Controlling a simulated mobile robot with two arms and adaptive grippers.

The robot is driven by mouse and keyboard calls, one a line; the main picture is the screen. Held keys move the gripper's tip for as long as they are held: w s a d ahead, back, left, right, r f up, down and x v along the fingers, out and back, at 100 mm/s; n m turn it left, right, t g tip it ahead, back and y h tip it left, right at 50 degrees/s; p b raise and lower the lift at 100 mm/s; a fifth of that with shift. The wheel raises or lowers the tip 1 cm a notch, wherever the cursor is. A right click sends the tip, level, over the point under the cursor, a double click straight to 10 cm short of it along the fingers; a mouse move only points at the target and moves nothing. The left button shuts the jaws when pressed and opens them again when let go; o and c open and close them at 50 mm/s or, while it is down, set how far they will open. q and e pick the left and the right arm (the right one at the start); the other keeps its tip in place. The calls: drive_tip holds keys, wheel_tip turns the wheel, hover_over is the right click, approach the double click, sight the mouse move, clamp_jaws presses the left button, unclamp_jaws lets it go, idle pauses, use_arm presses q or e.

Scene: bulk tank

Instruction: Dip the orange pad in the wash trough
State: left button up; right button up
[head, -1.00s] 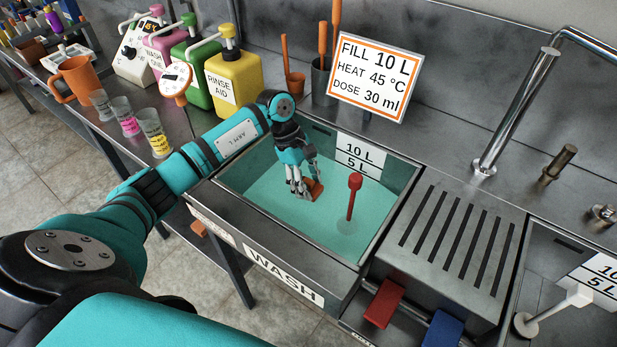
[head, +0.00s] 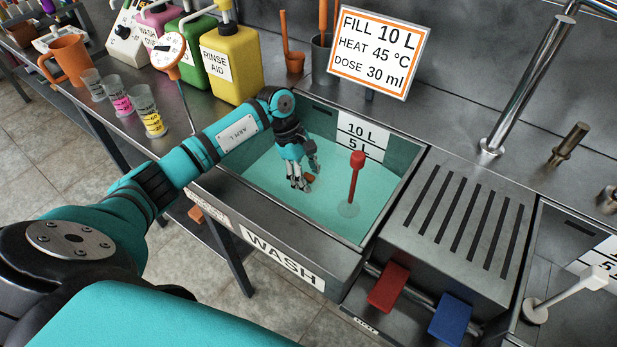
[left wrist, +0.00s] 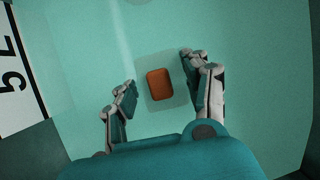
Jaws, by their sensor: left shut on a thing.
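The wash trough (head: 300,272) is a steel basin with a WASH label, filled with teal liquid. My left gripper (head: 306,182) reaches down into it, its fingertips at the liquid. It is shut on the orange pad (head: 309,178), of which only a small piece shows in the head view. In the left wrist view the orange pad (left wrist: 160,84) lies between the two fingers of the left gripper (left wrist: 158,88), with a darker rectangle around it. How deep the pad sits is hard to tell. My right gripper is not in view.
A red-knobbed stick (head: 355,178) stands in the trough to the right of the gripper. A slotted steel drainer (head: 456,220) borders the trough's right side. A FILL 10 L sign (head: 378,50) stands behind. Bottles, including a yellow one (head: 235,73), stand at the back left.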

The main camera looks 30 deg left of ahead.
sight(308, 176)
use_arm(q)
drive_tip(key=shift+r+p, duration=1.9)
drive_tip(key=shift+r, duration=1.7)
wheel_tip(308, 176, up, 12)
drive_tip(key=p, duration=0.5)
drive_tip(key=shift+f+p, duration=0.25)
drive_tip(key=shift+p, duration=0.05)
